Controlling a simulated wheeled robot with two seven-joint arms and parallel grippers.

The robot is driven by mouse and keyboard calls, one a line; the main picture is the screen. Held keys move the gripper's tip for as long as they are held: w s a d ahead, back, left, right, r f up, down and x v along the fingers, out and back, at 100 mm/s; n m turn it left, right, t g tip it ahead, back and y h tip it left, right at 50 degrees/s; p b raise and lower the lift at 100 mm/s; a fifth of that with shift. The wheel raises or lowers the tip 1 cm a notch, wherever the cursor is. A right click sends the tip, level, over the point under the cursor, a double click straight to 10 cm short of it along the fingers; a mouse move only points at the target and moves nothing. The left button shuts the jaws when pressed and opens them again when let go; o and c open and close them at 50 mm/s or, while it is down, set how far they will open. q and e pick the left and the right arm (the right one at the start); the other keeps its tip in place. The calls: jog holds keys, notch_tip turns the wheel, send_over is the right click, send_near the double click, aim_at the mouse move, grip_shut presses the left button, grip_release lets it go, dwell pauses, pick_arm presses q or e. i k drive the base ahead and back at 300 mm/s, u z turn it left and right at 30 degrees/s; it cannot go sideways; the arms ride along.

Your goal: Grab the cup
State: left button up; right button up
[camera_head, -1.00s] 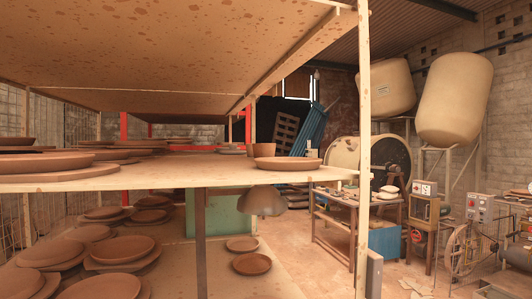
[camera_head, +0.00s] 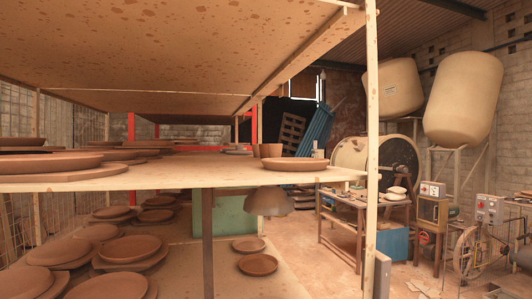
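A small brown cup-like vessel (camera_head: 270,151) stands on the middle shelf (camera_head: 220,177), behind a shallow clay dish (camera_head: 296,164) near the shelf's right end. The dish hides its lower part. I cannot tell for sure whether it is the cup. Neither of my grippers shows in the head view.
Clay plates (camera_head: 50,161) lie on the left of the middle shelf, and several more (camera_head: 130,249) on the lower shelf. A wooden post (camera_head: 372,150) stands at the shelf's right end. A workbench (camera_head: 350,205) and open floor are to the right. The upper shelf (camera_head: 170,50) hangs low overhead.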

aim_at(264, 149)
jog(key=z, duration=0.2)
jog(key=k, duration=0.25)
jog(key=z, duration=1)
jog(key=k, duration=1.1)
jog(key=z, duration=0.7)
jog(key=i, duration=1.15)
jog(key=u, duration=0.4)
jog(key=i, duration=2.65)
jog(key=u, duration=0.5)
jog(key=i, duration=3)
jog(key=u, duration=0.65)
jog(key=i, duration=2.4)
jog(key=u, duration=1.3)
jog(key=i, duration=1.2)
jog(key=u, duration=2.3)
jog(key=i, duration=1.35)
jog(key=u, duration=0.55)
